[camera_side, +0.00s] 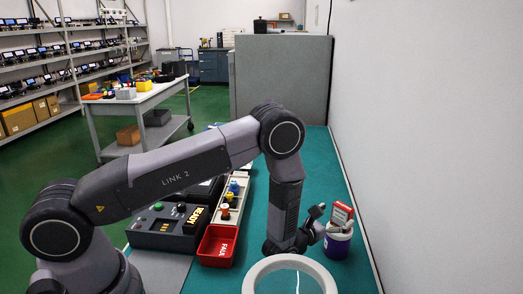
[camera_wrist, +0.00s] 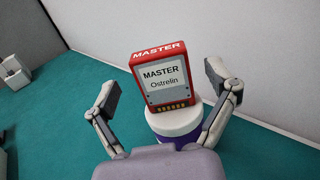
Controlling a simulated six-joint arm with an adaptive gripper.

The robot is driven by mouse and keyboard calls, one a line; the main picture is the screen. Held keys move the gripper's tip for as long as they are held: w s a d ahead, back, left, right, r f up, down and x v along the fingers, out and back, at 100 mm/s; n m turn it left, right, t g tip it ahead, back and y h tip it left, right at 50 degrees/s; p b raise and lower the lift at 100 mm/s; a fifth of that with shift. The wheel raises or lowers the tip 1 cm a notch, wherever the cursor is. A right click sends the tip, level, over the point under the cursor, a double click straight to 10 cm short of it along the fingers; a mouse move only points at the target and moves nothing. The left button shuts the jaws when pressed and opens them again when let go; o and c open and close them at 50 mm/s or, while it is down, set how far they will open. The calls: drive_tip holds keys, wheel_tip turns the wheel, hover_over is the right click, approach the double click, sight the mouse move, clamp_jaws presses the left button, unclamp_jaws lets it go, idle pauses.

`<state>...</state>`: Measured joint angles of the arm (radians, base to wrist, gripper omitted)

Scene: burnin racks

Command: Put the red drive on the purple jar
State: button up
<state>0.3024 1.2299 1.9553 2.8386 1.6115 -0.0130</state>
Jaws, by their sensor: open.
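The red drive (camera_wrist: 163,78) has a grey label reading "MASTER Ostrelin". It stands on edge, slightly tilted, on the white lid of the purple jar (camera_wrist: 181,121) in the wrist view. In the side view the red drive (camera_side: 342,214) shows on top of the purple jar (camera_side: 337,245), near the right wall. My gripper (camera_wrist: 163,84) is open, with one finger on each side of the drive and a gap to both. In the side view my gripper (camera_side: 318,220) is just left of the drive and jar. The jar's lower front is hidden behind my gripper's body in the wrist view.
A red "FAULT" bin (camera_side: 217,246) and a dark test box with a "READY" display (camera_side: 166,232) are left of my arm. A white ring (camera_side: 256,274) is at the front. A wall stands close right of the jar. Green bench top is clear behind it.

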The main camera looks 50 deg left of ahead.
drive_tip(key=s, duration=0.8)
drive_tip(key=a+r+n+y, duration=0.6)
drive_tip(key=a+r+y, duration=0.3)
drive_tip(key=r, duration=0.3)
drive_tip(key=s+a+r+n+g+y, duration=0.8)
drive_tip(key=s+a+r+n+g, duration=0.2)
drive_tip(key=a+r+n+g, duration=0.25)
drive_tip(key=s+a+r+n+g+h, duration=0.15)
drive_tip(key=s+n+g+h, duration=0.45)
drive_tip(key=s+n, duration=0.6)
drive_tip(key=s+d+r+n+t+h, duration=0.2)
drive_tip(key=s+d+n+t+h, duration=0.3)
drive_tip(key=s+d+h, duration=0.4)
drive_tip(key=d+t+h, duration=0.1)
drive_tip(key=d+h, duration=0.1)
drive_tip(key=d, duration=0.1)
drive_tip(key=shift+r, duration=0.2)
drive_tip(key=shift+s+n, duration=0.1)
drive_tip(key=shift+n, duration=0.15)
